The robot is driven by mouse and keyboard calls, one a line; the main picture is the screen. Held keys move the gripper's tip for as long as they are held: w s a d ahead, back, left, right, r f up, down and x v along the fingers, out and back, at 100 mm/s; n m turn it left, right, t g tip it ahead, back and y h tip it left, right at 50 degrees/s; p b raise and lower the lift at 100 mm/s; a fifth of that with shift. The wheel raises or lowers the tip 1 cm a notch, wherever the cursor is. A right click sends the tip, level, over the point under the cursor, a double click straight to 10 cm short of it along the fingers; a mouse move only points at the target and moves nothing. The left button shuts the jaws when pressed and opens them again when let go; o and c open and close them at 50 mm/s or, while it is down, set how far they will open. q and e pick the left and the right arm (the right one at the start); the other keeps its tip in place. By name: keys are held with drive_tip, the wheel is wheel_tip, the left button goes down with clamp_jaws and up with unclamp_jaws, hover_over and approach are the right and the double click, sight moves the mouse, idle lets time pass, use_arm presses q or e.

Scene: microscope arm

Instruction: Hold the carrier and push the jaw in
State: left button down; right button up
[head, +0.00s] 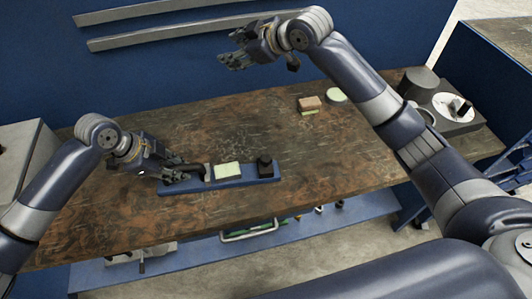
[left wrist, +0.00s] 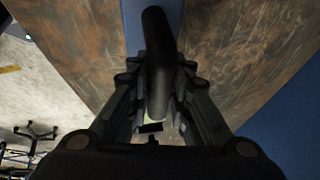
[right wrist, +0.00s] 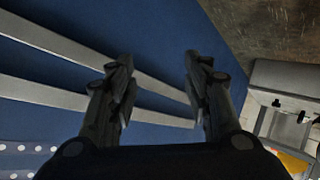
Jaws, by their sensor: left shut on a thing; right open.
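The carrier (head: 246,182) is a long blue bar lying on the wooden table. It bears a pale green block (head: 227,170) near its middle and a black block with a knob (head: 265,166), perhaps the jaw, near its right end. My left gripper (head: 170,172) is at the carrier's left end, shut on a black handle (left wrist: 158,60). The blue bar (left wrist: 133,12) also shows beyond the handle in the left wrist view. My right gripper (head: 232,52) is open and empty, raised high above the table's back edge, far from the carrier.
The wooden table (head: 330,165) is clear around the carrier. A brown-topped block (head: 309,103) and a pale green round piece (head: 336,95) lie at the back. A dark device with a white disc (head: 447,105) stands at the right. Metal rails (head: 190,30) run along the blue wall.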

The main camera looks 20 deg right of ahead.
drive_tip(key=s+a+f+n+g+h, duration=0.1)
drive_tip(key=s+a+f+g, duration=0.25)
drive_tip(key=s, duration=0.25)
drive_tip(key=g+h, duration=0.6)
approach(266, 158)
drive_tip(key=shift+n, duration=0.3)
wheel_tip(266, 158, down, 9)
drive_tip(key=shift+w+d+r, duration=0.15)
